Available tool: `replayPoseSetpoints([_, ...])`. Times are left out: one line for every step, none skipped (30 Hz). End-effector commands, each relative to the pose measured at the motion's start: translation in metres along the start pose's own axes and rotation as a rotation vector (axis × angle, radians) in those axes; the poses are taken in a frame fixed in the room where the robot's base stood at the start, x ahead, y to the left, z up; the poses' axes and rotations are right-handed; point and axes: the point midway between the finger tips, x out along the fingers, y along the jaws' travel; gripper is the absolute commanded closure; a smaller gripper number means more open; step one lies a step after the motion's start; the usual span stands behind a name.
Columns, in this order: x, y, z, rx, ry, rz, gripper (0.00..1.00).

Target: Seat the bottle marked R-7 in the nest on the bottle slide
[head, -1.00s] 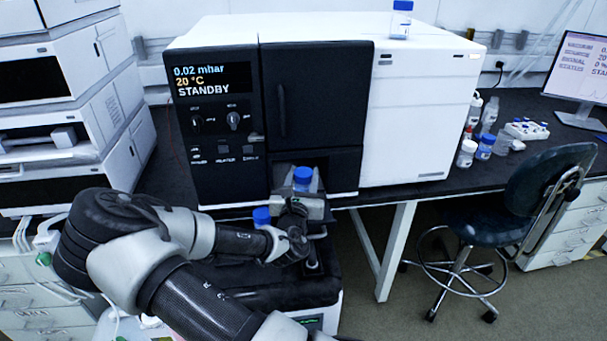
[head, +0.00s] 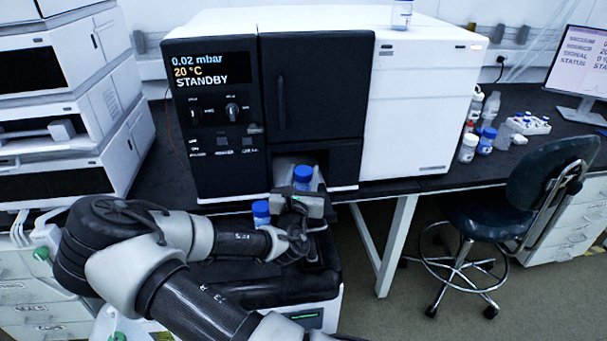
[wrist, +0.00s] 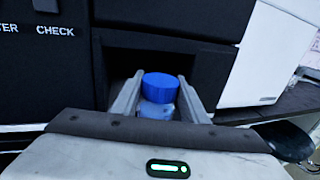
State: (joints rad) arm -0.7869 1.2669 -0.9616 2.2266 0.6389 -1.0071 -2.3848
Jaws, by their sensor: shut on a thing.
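My gripper (wrist: 160,97) is shut on a blue-capped bottle (wrist: 160,88), held upright between its two grey fingers. In the head view the held bottle (head: 302,176) shows at the dark recess (head: 321,160) low in the instrument's front. The recess (wrist: 212,62) surrounds the bottle's background in the wrist view. No marking on this bottle is readable, so I cannot tell whether it is R-7. The bottle's base, the slide and its nest are hidden by my gripper and the recess. A second blue-capped bottle (head: 261,212) stands left of my gripper, partly behind my arm.
The instrument (head: 282,100) has a black door above the recess and a STANDBY display. Another bottle (head: 401,15) stands on its top. Several bottles (head: 468,147) and a vial rack (head: 528,125) sit on the bench to the right. A chair (head: 550,185) stands in front.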

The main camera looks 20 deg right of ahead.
Motion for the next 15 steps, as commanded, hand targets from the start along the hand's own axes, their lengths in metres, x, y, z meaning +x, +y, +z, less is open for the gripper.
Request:
replayPoseSetpoints([0.0002,0.0002,-0.0008,0.0,-0.002,0.0,0.88])
replayPoseSetpoints([0.0002,0.0001,-0.0013,0.0,-0.002,0.0,0.88])
replayPoseSetpoints([0.0001,0.0002,-0.0019,0.0,-0.002,0.0,0.88])
replayPoseSetpoints([0.0001,0.0002,-0.0023,0.0,-0.002,0.0,0.88])
replayPoseSetpoints([0.0001,0.0002,-0.0028,0.0,-0.002,0.0,0.88])
replayPoseSetpoints([0.0001,0.0002,-0.0034,0.0,-0.001,0.0,0.88])
replayPoseSetpoints([0.0001,0.0002,-0.0039,0.0,-0.001,0.0,0.88])
replayPoseSetpoints([0.0001,0.0002,-0.0044,0.0,-0.001,0.0,0.88])
replayPoseSetpoints([0.0001,0.0001,-0.0039,0.0,-0.001,0.0,0.57])
replayPoseSetpoints([0.0001,0.0001,-0.0036,0.0,-0.001,0.0,0.52])
replayPoseSetpoints([0.0001,0.0001,-0.0036,0.0,-0.001,0.0,0.47])
replayPoseSetpoints([0.0001,0.0001,-0.0037,0.0,-0.001,0.0,0.4])
replayPoseSetpoints([0.0001,0.0001,-0.0038,0.0,-0.001,0.0,0.38])
replayPoseSetpoints([0.0001,0.0001,-0.0038,0.0,-0.001,0.0,0.38])
replayPoseSetpoints([0.0001,0.0001,-0.0039,0.0,-0.001,0.0,0.38])
